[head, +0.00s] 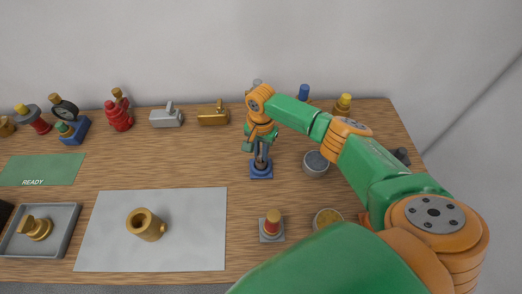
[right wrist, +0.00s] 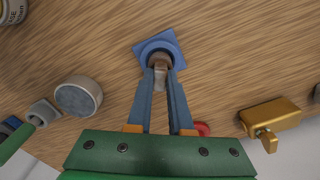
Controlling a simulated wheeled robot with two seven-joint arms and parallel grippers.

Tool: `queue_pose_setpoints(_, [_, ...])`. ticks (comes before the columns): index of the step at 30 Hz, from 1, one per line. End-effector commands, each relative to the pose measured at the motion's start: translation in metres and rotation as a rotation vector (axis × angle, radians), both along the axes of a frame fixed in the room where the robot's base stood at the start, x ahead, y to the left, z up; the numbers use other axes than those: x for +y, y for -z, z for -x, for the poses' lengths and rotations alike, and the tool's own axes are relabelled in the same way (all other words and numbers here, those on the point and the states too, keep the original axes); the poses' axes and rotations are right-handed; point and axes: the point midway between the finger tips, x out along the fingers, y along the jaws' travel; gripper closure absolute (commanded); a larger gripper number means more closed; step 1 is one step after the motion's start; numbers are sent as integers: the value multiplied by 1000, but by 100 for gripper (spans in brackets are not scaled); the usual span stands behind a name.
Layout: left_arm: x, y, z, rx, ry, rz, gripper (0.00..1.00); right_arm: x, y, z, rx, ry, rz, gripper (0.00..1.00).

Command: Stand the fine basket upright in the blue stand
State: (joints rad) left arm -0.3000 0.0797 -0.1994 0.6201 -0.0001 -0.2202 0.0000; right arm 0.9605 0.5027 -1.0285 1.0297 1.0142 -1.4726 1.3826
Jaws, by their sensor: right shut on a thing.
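The blue stand (head: 261,174) is on the table right of centre, a square base with a round socket. It also shows in the right wrist view (right wrist: 172,41). My right gripper (right wrist: 161,76) is directly above it, pointing down, its fingers shut on a small grey-brown piece (right wrist: 160,66), seemingly the fine basket. The piece is at the stand's socket and looks roughly upright. Its lower end is hidden, so I cannot tell how deep it sits. My left gripper is not in view.
A grey mat (head: 190,235) holds a brass valve body (head: 146,225). A grey tray (head: 62,222) holds a brass part. Round containers (head: 316,163) and (head: 327,217) and a red-and-brass part (head: 271,224) stand near the stand. Several valves and gauges line the back edge.

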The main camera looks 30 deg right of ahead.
Motion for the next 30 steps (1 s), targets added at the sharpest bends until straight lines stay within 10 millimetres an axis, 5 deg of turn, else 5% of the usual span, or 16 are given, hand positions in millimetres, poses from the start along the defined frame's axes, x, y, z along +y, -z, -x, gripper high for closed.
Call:
queue_pose_setpoints(18, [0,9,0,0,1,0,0,0,16,0,0,0,-1,100])
queue_pose_setpoints(19, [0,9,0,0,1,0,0,0,16,0,0,0,-1,76])
queue_pose_setpoints(22, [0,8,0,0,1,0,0,0,15,0,0,0,-1,49])
queue_pose_setpoints(30, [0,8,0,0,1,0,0,0,15,0,0,0,0,46])
